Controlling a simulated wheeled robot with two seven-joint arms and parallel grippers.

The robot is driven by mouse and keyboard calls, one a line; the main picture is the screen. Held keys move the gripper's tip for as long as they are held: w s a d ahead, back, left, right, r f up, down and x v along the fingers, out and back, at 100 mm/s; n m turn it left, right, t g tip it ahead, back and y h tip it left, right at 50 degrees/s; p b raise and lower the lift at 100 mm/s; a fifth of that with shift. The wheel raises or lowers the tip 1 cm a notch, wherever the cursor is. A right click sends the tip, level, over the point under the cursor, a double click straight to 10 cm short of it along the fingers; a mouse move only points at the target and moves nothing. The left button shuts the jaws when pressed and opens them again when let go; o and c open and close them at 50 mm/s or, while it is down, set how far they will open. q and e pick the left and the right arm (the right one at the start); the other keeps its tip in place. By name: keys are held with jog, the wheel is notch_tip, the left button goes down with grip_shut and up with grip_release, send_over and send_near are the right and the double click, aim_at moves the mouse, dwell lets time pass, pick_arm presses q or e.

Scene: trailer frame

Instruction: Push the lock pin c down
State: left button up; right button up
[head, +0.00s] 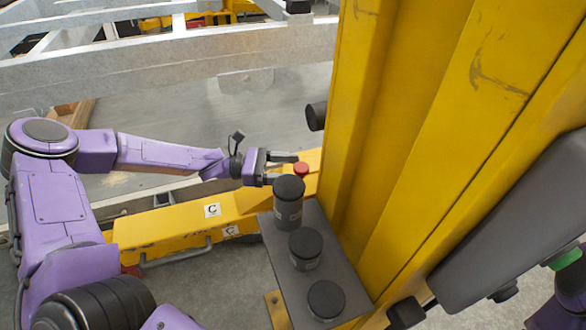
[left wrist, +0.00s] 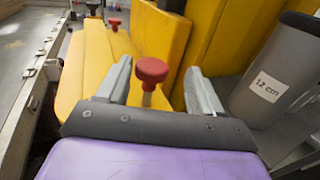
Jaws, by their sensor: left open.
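A lock pin with a round red head (head: 301,168) stands upright on the yellow beam (head: 170,228), close to the yellow column. A white label with the letter C (head: 212,210) is on this beam. My left gripper (head: 287,169) is open at the pin, with fingers pointing right. In the left wrist view the red head and its pale stem (left wrist: 151,72) show between the open fingers (left wrist: 158,68), with a gap on each side. A second red knob (left wrist: 114,22) shows farther along the yellow surface. My right gripper is out of view.
Dark cylinders (head: 289,205) of different heights stand on a grey plate (head: 262,228) just in front of my left gripper. One bears a 12 cm label (left wrist: 268,87). The large yellow column (head: 400,140) blocks the right. Grey rails (head: 160,58) cross the back.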

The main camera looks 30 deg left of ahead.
aim_at(300, 166)
pick_arm(q)
jog(key=x, duration=0.3)
jog(key=shift+w+a+f, duration=0.1)
jog(key=shift+w+f, duration=0.05)
jog(key=shift+w, duration=0.2)
jog(key=shift+w+f, duration=0.1)
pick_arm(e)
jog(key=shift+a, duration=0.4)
